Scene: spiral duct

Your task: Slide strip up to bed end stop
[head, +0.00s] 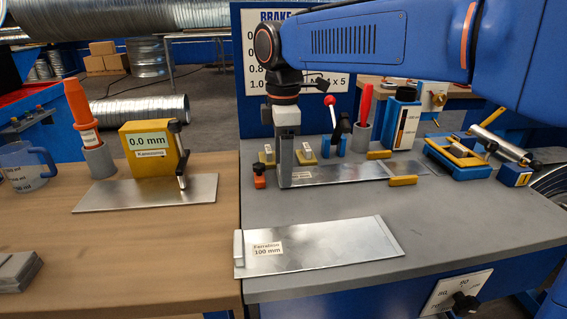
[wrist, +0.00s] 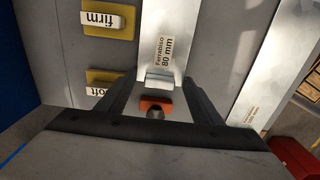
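A flat silver strip (head: 335,173) lies on the grey bench in the head view. In the wrist view this strip (wrist: 165,25) is labelled Ferrabiso 80 mm and has a small grey block (wrist: 160,79) at its near end. My gripper (head: 284,184) is at the strip's left end. In the wrist view my gripper (wrist: 160,84) is open, its fingers on either side of the grey block with gaps visible. A small orange block with a dark knob (head: 259,181) stands just left of the strip; it also shows in the wrist view (wrist: 155,106). I cannot tell which piece is the end stop.
Yellow bars (head: 403,181) lie by the strip's right part. Yellow blocks labelled firm (wrist: 110,22) and soft (wrist: 103,88) stand beside it. A second strip, Ferrabiso 100 mm (head: 335,246), lies nearer the bench front. A red-knobbed lever (head: 333,125) stands behind.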

